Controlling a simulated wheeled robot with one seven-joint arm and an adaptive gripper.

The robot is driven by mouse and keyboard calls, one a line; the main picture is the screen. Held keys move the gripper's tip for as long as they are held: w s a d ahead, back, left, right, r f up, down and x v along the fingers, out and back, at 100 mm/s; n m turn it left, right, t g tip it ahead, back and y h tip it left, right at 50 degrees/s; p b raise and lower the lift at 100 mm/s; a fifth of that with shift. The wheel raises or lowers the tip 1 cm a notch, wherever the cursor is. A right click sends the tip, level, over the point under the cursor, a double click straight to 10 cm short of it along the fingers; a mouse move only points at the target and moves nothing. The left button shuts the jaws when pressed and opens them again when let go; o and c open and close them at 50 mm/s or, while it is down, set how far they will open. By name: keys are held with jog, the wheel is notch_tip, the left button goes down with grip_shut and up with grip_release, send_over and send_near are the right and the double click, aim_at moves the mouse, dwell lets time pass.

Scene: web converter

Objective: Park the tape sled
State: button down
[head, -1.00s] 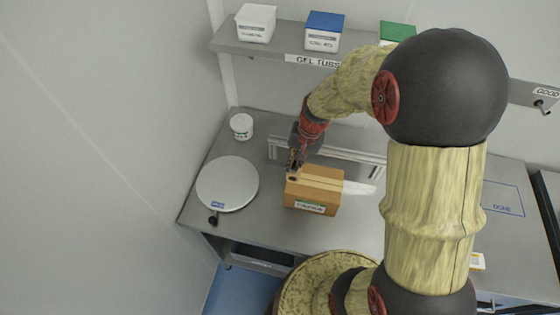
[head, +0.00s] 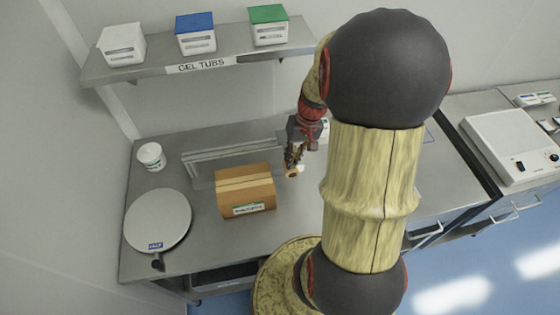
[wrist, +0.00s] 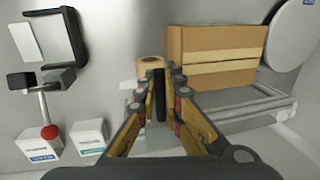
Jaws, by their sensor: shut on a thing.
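My gripper (head: 293,160) hangs just right of the cardboard box (head: 246,190) in the head view. In the wrist view my gripper (wrist: 159,92) is shut on a narrow dark piece, which I take as the tape sled (wrist: 159,105), with a tan tape roll (wrist: 151,68) at its far end. The roll also shows as a small tan disc below the fingers in the head view. The box, upright on the bench, has a pale tape strip along its top and a label on its front. The roll looks apart from the box; its height above the bench is unclear.
A grey rail frame (head: 205,160) lies behind the box. A round scale (head: 158,220) and white tub (head: 151,156) stand left. The gel-tub shelf (head: 150,65) overhangs behind. In the wrist view, a black bracket (wrist: 72,40) and red-knobbed lever (wrist: 49,131) are left.

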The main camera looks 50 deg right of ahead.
jog(key=shift+w+d+r, duration=0.15)
jog(key=shift+d+r, duration=0.15)
jog(key=shift+d, duration=0.1)
jog(key=c, duration=2.1)
grip_release()
jog(key=shift+d+f, duration=0.1)
jog(key=shift+d, duration=0.05)
jog(key=shift+o, duration=0.7)
jog(key=shift+f, duration=0.1)
jog(key=shift+a, duration=0.2)
notch_tip(320, 180, up, 12)
jog(key=s+d, duration=0.1)
jog(key=d, duration=0.1)
jog(key=shift+s, duration=0.35)
jog(key=shift+f, duration=0.15)
